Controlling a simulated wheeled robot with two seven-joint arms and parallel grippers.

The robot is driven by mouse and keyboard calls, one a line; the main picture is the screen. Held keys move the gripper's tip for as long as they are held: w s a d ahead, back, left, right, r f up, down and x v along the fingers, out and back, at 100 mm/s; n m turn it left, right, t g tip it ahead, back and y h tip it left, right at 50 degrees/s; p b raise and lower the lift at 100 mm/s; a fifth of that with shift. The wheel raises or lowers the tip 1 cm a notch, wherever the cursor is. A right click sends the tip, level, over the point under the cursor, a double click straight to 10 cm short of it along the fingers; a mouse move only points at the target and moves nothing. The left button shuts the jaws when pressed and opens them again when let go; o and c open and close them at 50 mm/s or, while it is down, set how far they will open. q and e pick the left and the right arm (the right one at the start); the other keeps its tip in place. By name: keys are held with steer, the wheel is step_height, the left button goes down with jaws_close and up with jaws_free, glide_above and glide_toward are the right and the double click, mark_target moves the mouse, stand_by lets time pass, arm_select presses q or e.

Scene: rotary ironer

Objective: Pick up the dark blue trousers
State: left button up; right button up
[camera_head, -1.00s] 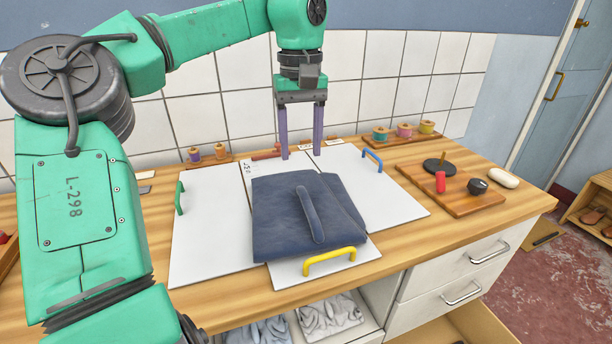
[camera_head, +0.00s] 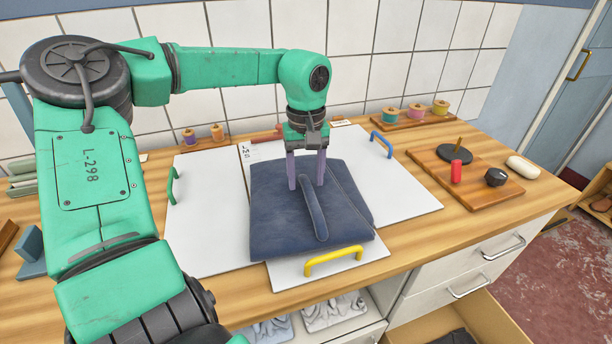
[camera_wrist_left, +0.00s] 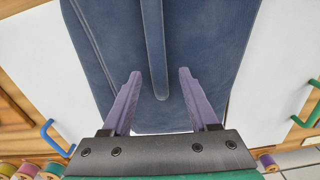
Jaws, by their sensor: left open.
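The dark blue trousers (camera_head: 290,220) lie folded into a thick rectangle on the white board (camera_head: 210,230) on the counter. A raised strip of the same cloth runs along the middle of their top. My left gripper (camera_head: 306,186) points down over the far part of the trousers with its two purple fingers apart. In the left wrist view the open fingers (camera_wrist_left: 157,85) stand to either side of the strip's end, with the trousers (camera_wrist_left: 205,45) filling the middle. I cannot tell whether the fingertips touch the cloth. My right gripper is not in view.
The board has a green handle (camera_head: 172,186), a blue handle (camera_head: 381,144) and a yellow handle (camera_head: 333,260). A wooden tray (camera_head: 430,163) with small items stands to the right. Thread spools (camera_head: 417,113) stand at the back near the tiled wall. A drawer (camera_head: 455,325) below is open.

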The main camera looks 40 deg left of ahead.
arm_select(q)
steer(key=shift+f, duration=0.3)
steer(key=shift+w+a, duration=0.1)
steer(key=shift+c, duration=0.9)
jaws_close()
steer(key=shift+r, duration=0.1)
